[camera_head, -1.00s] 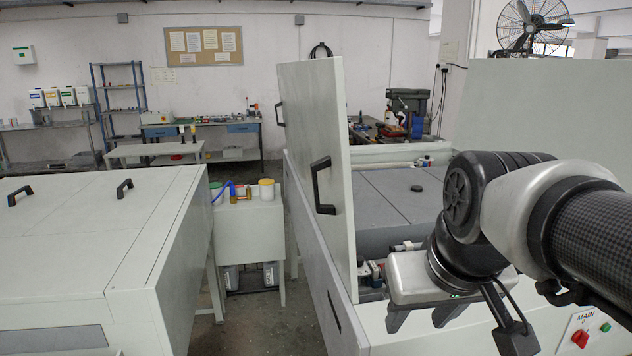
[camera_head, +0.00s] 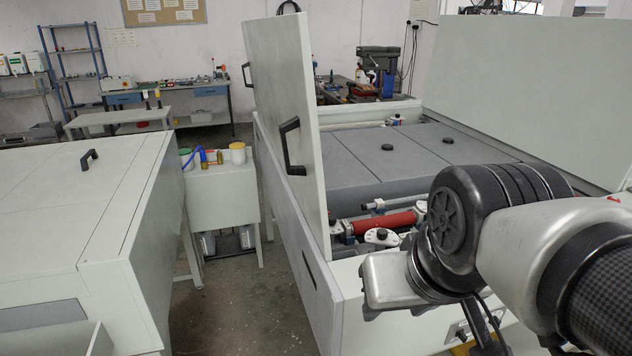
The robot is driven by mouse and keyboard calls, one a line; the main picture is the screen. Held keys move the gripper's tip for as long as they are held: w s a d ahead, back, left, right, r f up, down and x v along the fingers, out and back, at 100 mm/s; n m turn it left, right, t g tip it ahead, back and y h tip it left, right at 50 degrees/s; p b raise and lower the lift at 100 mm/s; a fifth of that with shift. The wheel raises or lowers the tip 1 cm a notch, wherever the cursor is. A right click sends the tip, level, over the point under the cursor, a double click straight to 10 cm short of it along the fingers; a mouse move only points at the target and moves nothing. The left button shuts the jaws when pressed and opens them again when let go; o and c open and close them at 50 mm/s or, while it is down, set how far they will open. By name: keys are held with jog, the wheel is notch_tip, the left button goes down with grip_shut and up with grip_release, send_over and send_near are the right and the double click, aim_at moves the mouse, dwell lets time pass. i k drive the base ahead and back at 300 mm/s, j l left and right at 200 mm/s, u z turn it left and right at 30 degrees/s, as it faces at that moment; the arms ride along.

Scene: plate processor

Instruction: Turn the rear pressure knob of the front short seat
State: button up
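Inside the open processor, a red roller (camera_head: 385,224) lies between small metal seats with black knobs. One black knob (camera_head: 381,234) sits on a pale seat (camera_head: 381,240) near the front wall. Another dark knob (camera_head: 333,222) shows by the open panel's edge, and a third (camera_head: 420,208) is farther back. Which one is the rear pressure knob of the front short seat I cannot tell.
The upright panel (camera_head: 285,110) with black handles stands left of the opening. Grey covers (camera_head: 420,150) with black knobs lie behind the roller. A raised lid (camera_head: 540,90) stands at right. A second cabinet (camera_head: 70,220) and a small side table (camera_head: 222,185) are at left.

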aim_at(421, 205)
jog(key=z, duration=1.25)
jog(key=i+l+u, duration=0.15)
jog(key=u, duration=0.3)
jog(key=i+l+u, duration=0.1)
jog(key=u, duration=0.3)
jog(key=i+l+u, duration=0.1)
jog(key=l+u, duration=0.2)
jog(key=u, duration=0.15)
jog(key=i+l+u, duration=0.15)
jog(key=l, duration=0.4)
jog(key=l+u, duration=0.15)
jog(key=l, duration=0.8)
jog(key=i+l, duration=0.15)
jog(key=l, duration=0.3)
